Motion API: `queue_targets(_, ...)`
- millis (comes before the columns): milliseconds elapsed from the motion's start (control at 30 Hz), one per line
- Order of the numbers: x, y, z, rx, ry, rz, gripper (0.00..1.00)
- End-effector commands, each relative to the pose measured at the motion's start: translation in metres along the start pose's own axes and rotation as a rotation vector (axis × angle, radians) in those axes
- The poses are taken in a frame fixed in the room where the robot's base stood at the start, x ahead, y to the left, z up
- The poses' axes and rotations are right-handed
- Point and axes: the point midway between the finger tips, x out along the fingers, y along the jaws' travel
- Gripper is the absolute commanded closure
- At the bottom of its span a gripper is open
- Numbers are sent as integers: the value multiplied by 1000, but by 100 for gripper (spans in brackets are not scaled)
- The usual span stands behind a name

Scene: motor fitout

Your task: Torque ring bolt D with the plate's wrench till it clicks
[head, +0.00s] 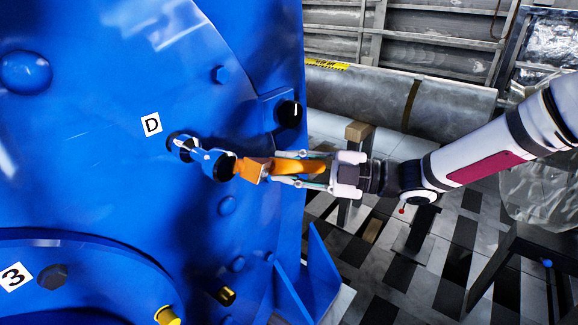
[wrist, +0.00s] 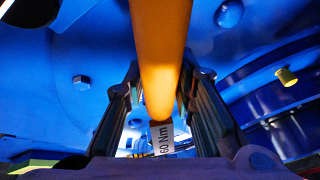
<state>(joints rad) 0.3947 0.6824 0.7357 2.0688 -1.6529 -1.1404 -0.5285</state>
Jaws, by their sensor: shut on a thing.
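The wrench has an orange handle (head: 308,167) and a dark and blue head (head: 215,160). My gripper (head: 295,168) is shut on the handle. In the wrist view the handle (wrist: 158,50) runs between my two fingers (wrist: 160,100), with a "60 Nm" label (wrist: 165,139) near its end. The wrench head reaches the blue motor face beside the white "D" label (head: 151,125). Ring bolt D is not clearly seen; the wrench head seems to cover it. I cannot tell if the head is fully seated.
The big blue motor housing (head: 100,180) fills the left. A black knob (head: 289,113) on a blue block sits above the handle. Open floor (head: 375,255) lies right, with a dark metal frame (head: 500,270).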

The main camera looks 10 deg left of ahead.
Motion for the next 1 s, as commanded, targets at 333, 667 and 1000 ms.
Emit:
queue_targets(333,0,1,-1,0,2,2,100)
queue_targets(667,3,2,1,-1,3,2,100)
queue_targets(1000,10,3,3,-1,3,1,100)
